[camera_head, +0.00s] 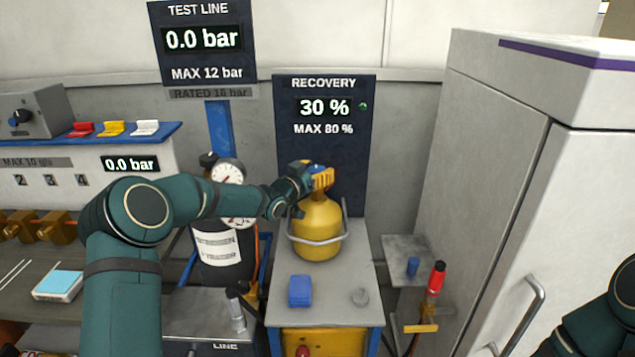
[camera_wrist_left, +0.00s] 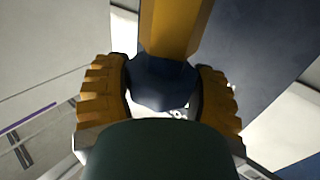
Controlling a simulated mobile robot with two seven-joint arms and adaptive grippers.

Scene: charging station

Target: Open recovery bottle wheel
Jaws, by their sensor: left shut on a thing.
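The yellow recovery bottle (camera_head: 317,228) stands upright on a grey-topped stand below the RECOVERY panel. Its blue wheel (camera_head: 318,167) is at the top, mostly hidden by my left gripper (camera_head: 319,180). In the left wrist view the dark blue faceted wheel (camera_wrist_left: 162,84) sits between the two yellow fingers of my left gripper (camera_wrist_left: 165,95), which is shut on it. A yellow part (camera_wrist_left: 175,25) shows beyond the wheel. My right arm shows at the lower right edge, but its gripper is out of view.
The RECOVERY panel (camera_head: 325,143) behind the bottle reads 30 %, max 80 %. A black bottle with gauges (camera_head: 222,255) is at left. A white cabinet (camera_head: 490,170) bounds the right.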

